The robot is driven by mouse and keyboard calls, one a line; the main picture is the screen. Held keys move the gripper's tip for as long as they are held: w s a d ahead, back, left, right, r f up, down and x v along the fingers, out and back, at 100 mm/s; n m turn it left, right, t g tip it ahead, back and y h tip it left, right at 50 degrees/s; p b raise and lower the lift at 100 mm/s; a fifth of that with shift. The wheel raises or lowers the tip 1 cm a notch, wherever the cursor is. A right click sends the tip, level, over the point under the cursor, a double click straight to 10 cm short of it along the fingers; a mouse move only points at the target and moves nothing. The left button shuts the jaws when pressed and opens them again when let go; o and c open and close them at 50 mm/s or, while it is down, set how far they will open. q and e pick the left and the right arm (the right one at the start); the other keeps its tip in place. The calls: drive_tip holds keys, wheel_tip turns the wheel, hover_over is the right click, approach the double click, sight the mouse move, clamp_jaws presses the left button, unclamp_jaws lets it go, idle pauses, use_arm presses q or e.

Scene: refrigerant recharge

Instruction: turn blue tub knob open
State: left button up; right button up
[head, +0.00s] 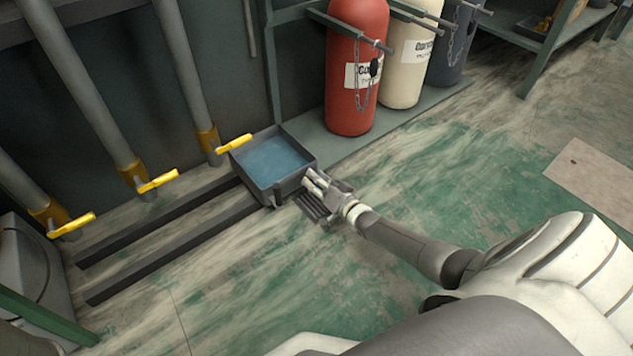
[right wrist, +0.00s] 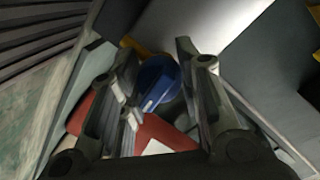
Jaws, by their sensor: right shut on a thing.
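The dark tub (head: 292,184) holds blue liquid (head: 272,161) and stands on the floor left of the gas cylinders. My right gripper (head: 314,180) is at the tub's right side, near its front corner. In the right wrist view the round blue knob (right wrist: 158,84) sits between the two fingers of my right gripper (right wrist: 157,68), which are shut on it. In the head view the gripper hides the knob. My left gripper is not in view.
Red (head: 355,75), cream (head: 408,55) and dark grey (head: 452,45) cylinders stand behind, chained to a rack. Pipes with yellow valve handles (head: 158,181) rise at left. Dark rails (head: 165,215) run from the tub.

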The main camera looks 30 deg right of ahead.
drive_tip(key=shift+f+m, duration=0.1)
drive_tip(key=shift+m, duration=0.4)
drive_tip(key=o, duration=1)
drive_tip(key=shift+s, duration=0.15)
drive_tip(key=s, duration=0.4)
drive_tip(key=s+r, duration=0.1)
drive_tip(key=s, duration=0.2)
drive_tip(key=s+d+r, duration=0.1)
drive_tip(key=s, duration=0.3)
drive_tip(key=shift+s, duration=0.3)
